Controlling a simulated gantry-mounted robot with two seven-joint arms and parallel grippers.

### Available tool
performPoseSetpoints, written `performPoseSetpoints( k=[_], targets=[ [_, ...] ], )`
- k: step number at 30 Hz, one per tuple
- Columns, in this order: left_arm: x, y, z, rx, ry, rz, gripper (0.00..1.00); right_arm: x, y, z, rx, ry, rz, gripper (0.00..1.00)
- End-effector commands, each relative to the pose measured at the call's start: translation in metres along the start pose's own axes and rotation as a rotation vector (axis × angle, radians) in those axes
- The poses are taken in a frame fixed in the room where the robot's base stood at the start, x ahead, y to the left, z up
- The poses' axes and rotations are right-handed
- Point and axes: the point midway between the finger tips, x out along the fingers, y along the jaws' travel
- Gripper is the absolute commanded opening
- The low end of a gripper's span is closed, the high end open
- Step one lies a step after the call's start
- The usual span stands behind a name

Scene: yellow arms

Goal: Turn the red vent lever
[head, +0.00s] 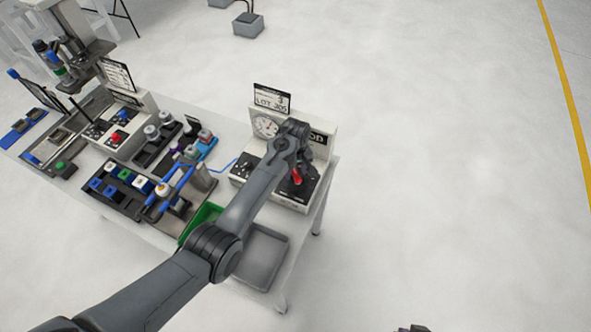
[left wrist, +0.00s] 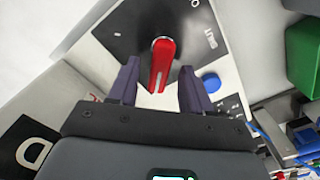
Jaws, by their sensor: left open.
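The red vent lever (left wrist: 162,66) sits on a black panel (left wrist: 130,28) in the left wrist view, pointing toward my gripper. In the head view the lever (head: 297,176) is a small red shape at the right end of the table, partly covered by my arm. My left gripper (left wrist: 158,88) is open, with one dark finger on each side of the lever's near end. Gaps show between the fingers and the lever, and I see no contact. In the head view the left gripper (head: 303,170) is over the panel. My right gripper cannot be made out; only a dark piece shows at the bottom edge.
A blue button (left wrist: 211,82) is close beside one finger. A gauge (head: 266,126) and a sign (head: 271,99) stand behind the panel. A green bin (head: 198,222) and a grey tray (head: 262,258) lie under my arm. Several fixtures crowd the table's left; the floor at right is clear.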

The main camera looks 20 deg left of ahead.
Motion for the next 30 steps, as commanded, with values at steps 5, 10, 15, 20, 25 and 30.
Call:
performPoseSetpoints(
  k=[5,10,15,20,25,30],
  targets=[
    [0.0014,0.0001,-0.0001,0.000,0.000,0.001,0.49,0.0002,0.0001,0.0004,0.000,-0.001,0.000,0.00],
    [0.0013,0.0001,-0.0001,0.000,0.000,0.000,0.43,0.0004,0.0002,0.0008,-0.001,-0.002,0.001,0.00],
    [0.0013,0.0000,-0.0001,0.000,0.000,0.000,0.17,0.0005,0.0003,0.0011,-0.001,-0.003,0.001,0.00],
    [0.0012,0.0000,-0.0001,0.000,0.000,0.000,0.00,0.0006,0.0003,0.0012,-0.002,-0.003,0.001,0.00],
    [0.0008,0.0002,-0.0001,0.007,0.000,0.000,0.00,-0.0002,0.0003,0.0010,-0.002,-0.003,0.001,0.00],
    [-0.0001,0.0011,-0.0003,0.050,0.000,0.000,0.00,-0.0037,0.0003,-0.0001,-0.002,-0.003,0.001,0.00]
  ],
)
